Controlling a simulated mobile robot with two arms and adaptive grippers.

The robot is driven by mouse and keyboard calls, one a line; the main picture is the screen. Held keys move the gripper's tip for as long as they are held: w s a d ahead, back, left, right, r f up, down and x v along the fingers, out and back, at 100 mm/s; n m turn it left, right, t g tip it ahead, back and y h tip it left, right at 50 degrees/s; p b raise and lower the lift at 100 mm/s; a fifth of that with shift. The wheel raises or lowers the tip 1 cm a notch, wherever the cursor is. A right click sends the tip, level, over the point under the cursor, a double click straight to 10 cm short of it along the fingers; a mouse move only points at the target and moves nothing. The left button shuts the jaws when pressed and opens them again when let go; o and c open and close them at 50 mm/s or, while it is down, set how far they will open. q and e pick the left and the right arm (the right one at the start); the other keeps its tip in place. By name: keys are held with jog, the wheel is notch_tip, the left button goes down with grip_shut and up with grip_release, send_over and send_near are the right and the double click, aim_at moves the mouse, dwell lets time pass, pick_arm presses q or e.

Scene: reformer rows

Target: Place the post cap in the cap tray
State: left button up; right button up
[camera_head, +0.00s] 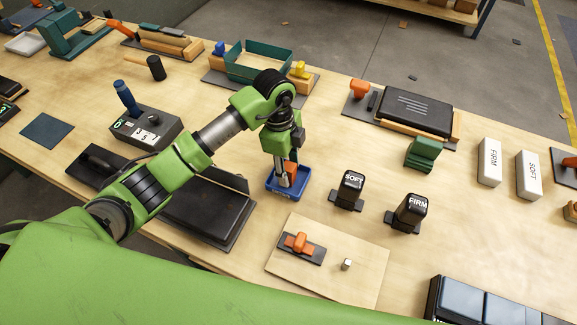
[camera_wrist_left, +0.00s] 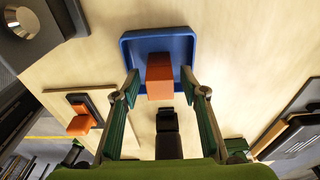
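The blue cap tray (camera_head: 273,186) stands on the wooden table under my left gripper (camera_head: 287,178). In the left wrist view the tray (camera_wrist_left: 134,50) lies just beyond the fingertips. The orange post cap (camera_wrist_left: 160,75) appears to stand in the tray, near its closer edge in that view. It partly shows behind the fingers in the head view (camera_head: 293,170). My left gripper (camera_wrist_left: 160,82) is open around the cap, with a gap on both sides. Contact beneath the cap is hidden. My right gripper is in neither view.
Black SOFT (camera_head: 352,186) and FIRM (camera_head: 410,211) blocks stand right of the tray. A pale board (camera_head: 330,278) in front bears an orange-handled dark plate (camera_head: 314,254) and a small metal post (camera_head: 347,264). A long black panel (camera_head: 210,215) lies left. Bare table separates these.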

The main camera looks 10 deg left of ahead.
pick_arm(q)
jog(key=shift+r, duration=0.6)
notch_tip(320, 180, up, 11)
jog(key=a+b, duration=0.1)
jog(key=b, duration=0.1)
jog(key=shift+a, duration=0.25)
